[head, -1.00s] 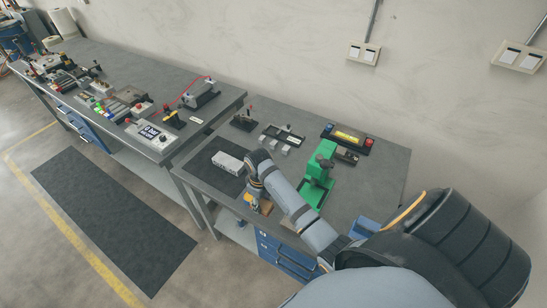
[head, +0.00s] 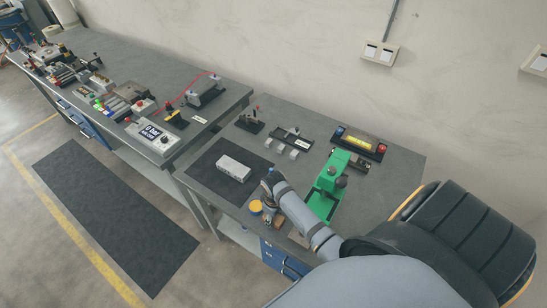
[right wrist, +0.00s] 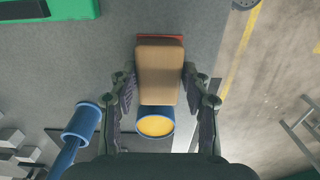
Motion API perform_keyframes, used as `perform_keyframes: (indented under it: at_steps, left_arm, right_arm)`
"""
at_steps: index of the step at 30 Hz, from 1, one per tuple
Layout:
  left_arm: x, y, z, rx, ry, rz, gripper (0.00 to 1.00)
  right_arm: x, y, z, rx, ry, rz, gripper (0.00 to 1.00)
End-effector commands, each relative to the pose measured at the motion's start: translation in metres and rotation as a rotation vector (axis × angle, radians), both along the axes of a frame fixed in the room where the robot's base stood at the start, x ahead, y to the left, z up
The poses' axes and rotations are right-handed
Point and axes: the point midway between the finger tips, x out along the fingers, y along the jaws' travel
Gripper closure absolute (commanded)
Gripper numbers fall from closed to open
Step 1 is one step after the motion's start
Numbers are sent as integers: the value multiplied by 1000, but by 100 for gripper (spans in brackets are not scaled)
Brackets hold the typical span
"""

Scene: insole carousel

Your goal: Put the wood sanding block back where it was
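The wood sanding block (right wrist: 160,72) shows in the right wrist view as a tan block with a reddish layer at its far end. My right gripper (right wrist: 160,75) has one finger along each long side of it, the tips close against the wood. In the head view my right gripper (head: 268,215) is low at the front edge of the near bench, and the block is not clear there. A blue cup with a yellow-orange top (right wrist: 155,122) is just below the block; its yellow top (head: 256,207) shows beside the gripper. My left gripper is out of view.
A dark mat (head: 205,175) with a pale grey block (head: 233,168) lies left of the gripper. A green press (head: 328,185) stands close on the right. Another blue cylinder (right wrist: 82,122) shows in the wrist view.

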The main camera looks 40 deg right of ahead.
Motion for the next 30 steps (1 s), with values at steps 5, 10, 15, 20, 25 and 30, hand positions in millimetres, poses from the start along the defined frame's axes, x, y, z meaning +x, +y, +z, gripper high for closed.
perform_keyframes:
  at_steps: [5,10,15,20,25,30]
  left_arm:
    - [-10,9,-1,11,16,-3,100]
    - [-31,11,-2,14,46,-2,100]
    - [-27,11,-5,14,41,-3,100]
    - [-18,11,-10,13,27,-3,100]
    - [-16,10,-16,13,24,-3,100]
    - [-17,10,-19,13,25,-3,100]
  right_arm:
    - [0,0,0,0,-1,0,33]
    - [1,0,1,0,-1,0,33]
    - [2,0,9,0,-4,0,33]
    - [2,0,43,0,-6,0,33]
    - [3,0,84,0,-7,1,33]
    - [2,0,112,-1,-3,0,33]
